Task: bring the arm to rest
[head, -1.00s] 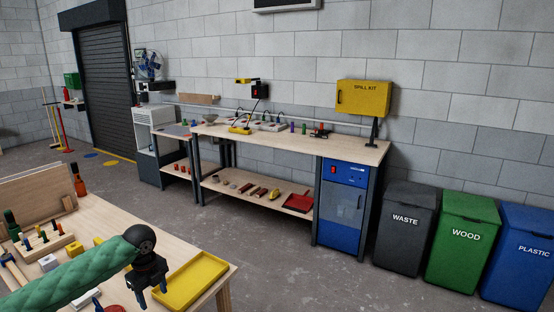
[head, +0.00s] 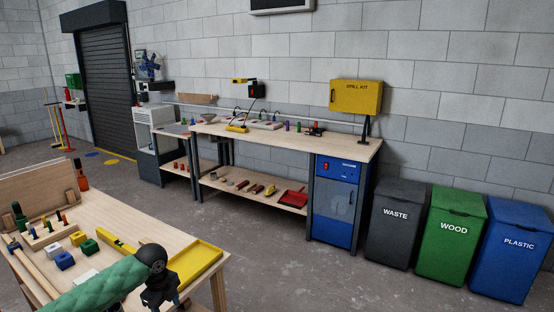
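My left arm, in a green quilted sleeve, reaches in from the bottom left of the head view. My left gripper (head: 163,298) is dark and points down in front of the near wooden table's front right corner, near the yellow tray (head: 206,257). Its fingers look apart, with nothing seen between them, though the bottom edge of the picture cuts close to the tips. My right gripper is out of view.
The near table (head: 110,222) carries a yellow batten (head: 117,243), blue, green and yellow blocks (head: 65,260), and a pegged wooden block (head: 46,234). A long workbench (head: 270,143) stands at the back wall. Waste, wood and plastic bins (head: 452,240) stand at right. Open floor lies between.

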